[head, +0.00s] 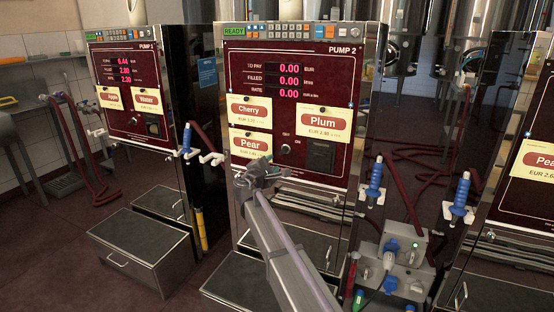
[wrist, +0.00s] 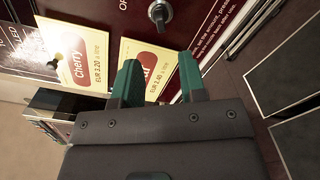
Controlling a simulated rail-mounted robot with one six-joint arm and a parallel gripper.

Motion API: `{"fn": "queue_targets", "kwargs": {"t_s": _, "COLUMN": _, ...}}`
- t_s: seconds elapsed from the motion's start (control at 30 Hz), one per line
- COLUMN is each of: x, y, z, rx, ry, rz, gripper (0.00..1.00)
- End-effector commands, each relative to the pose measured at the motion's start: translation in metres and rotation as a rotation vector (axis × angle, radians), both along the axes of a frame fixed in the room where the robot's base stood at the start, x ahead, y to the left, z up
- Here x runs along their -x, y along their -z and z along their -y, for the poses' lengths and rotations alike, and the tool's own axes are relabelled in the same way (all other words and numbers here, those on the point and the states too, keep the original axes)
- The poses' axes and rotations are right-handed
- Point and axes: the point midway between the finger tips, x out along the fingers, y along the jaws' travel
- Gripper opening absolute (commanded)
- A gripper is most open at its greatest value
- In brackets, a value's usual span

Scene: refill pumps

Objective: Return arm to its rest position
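My arm (head: 290,255) reaches up from the lower right of the head view toward the front of pump 2 (head: 290,110). My gripper (head: 258,172) is at its far end, just below the yellow Pear card (head: 250,144). In the wrist view, the two green fingers of my gripper (wrist: 160,78) stand apart with nothing held between them. The Pear card (wrist: 152,68), partly hidden by the fingers, and the Cherry card (wrist: 75,58) show beyond them. I cannot tell how far the fingertips are from the panel.
Pump 2 has a switch knob (head: 286,149) and a Plum card (head: 322,121). Blue-handled nozzles (head: 375,180) and a grey socket box (head: 402,265) are to the right. Red hoses lie on the floor behind.

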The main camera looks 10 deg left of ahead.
Motion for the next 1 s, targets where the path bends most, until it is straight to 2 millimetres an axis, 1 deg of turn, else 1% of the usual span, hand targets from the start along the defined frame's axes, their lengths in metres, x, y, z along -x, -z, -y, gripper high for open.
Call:
{"fn": "queue_targets", "kwargs": {"t_s": 0.03, "x": 0.005, "y": 0.000, "z": -0.001, "rx": 0.000, "ry": -0.001, "rz": 0.000, "gripper": 0.38}}
{"fn": "queue_targets", "kwargs": {"t_s": 0.07, "x": 0.007, "y": 0.000, "z": -0.002, "rx": 0.000, "ry": -0.001, "rz": 0.000, "gripper": 0.38}}
{"fn": "queue_targets", "kwargs": {"t_s": 0.33, "x": 0.006, "y": 0.000, "z": -0.002, "rx": -0.009, "ry": 0.000, "rz": 0.003, "gripper": 0.38}}
{"fn": "queue_targets", "kwargs": {"t_s": 0.37, "x": 0.007, "y": 0.000, "z": 0.000, "rx": -0.029, "ry": 0.015, "rz": 0.007, "gripper": 0.38}}
{"fn": "queue_targets", "kwargs": {"t_s": 0.4, "x": 0.010, "y": 0.006, "z": 0.007, "rx": -0.098, "ry": 0.054, "rz": -0.003, "gripper": 0.38}}
{"fn": "queue_targets", "kwargs": {"t_s": 0.43, "x": 0.017, "y": 0.013, "z": 0.015, "rx": -0.165, "ry": 0.090, "rz": -0.019, "gripper": 0.38}}
{"fn": "queue_targets", "kwargs": {"t_s": 0.47, "x": 0.029, "y": 0.021, "z": 0.024, "rx": -0.241, "ry": 0.131, "rz": -0.043, "gripper": 0.38}}
{"fn": "queue_targets", "kwargs": {"t_s": 0.5, "x": 0.049, "y": 0.035, "z": 0.039, "rx": -0.352, "ry": 0.192, "rz": -0.082, "gripper": 0.38}}
{"fn": "queue_targets", "kwargs": {"t_s": 0.57, "x": 0.084, "y": 0.060, "z": 0.072, "rx": -0.526, "ry": 0.312, "rz": -0.151, "gripper": 0.38}}
{"fn": "queue_targets", "kwargs": {"t_s": 0.6, "x": 0.110, "y": 0.077, "z": 0.097, "rx": -0.641, "ry": 0.404, "rz": -0.201, "gripper": 0.38}}
{"fn": "queue_targets", "kwargs": {"t_s": 0.67, "x": 0.152, "y": 0.102, "z": 0.135, "rx": -0.808, "ry": 0.551, "rz": -0.280, "gripper": 0.38}}
{"fn": "queue_targets", "kwargs": {"t_s": 0.7, "x": 0.181, "y": 0.118, "z": 0.158, "rx": -0.910, "ry": 0.649, "rz": -0.332, "gripper": 0.38}}
{"fn": "queue_targets", "kwargs": {"t_s": 0.77, "x": 0.225, "y": 0.137, "z": 0.187, "rx": -1.050, "ry": 0.792, "rz": -0.408, "gripper": 0.38}}
{"fn": "queue_targets", "kwargs": {"t_s": 0.8, "x": 0.254, "y": 0.147, "z": 0.203, "rx": -1.135, "ry": 0.881, "rz": -0.459, "gripper": 0.38}}
{"fn": "queue_targets", "kwargs": {"t_s": 0.87, "x": 0.295, "y": 0.158, "z": 0.223, "rx": -1.246, "ry": 1.002, "rz": -0.528, "gripper": 0.38}}
{"fn": "queue_targets", "kwargs": {"t_s": 0.9, "x": 0.321, "y": 0.164, "z": 0.233, "rx": -1.312, "ry": 1.074, "rz": -0.574, "gripper": 0.38}}
{"fn": "queue_targets", "kwargs": {"t_s": 0.97, "x": 0.357, "y": 0.169, "z": 0.248, "rx": -1.402, "ry": 1.170, "rz": -0.633, "gripper": 0.38}}
{"fn": "queue_targets", "kwargs": {"t_s": 1.0, "x": 0.379, "y": 0.171, "z": 0.256, "rx": -1.458, "ry": 1.223, "rz": -0.670, "gripper": 0.38}}
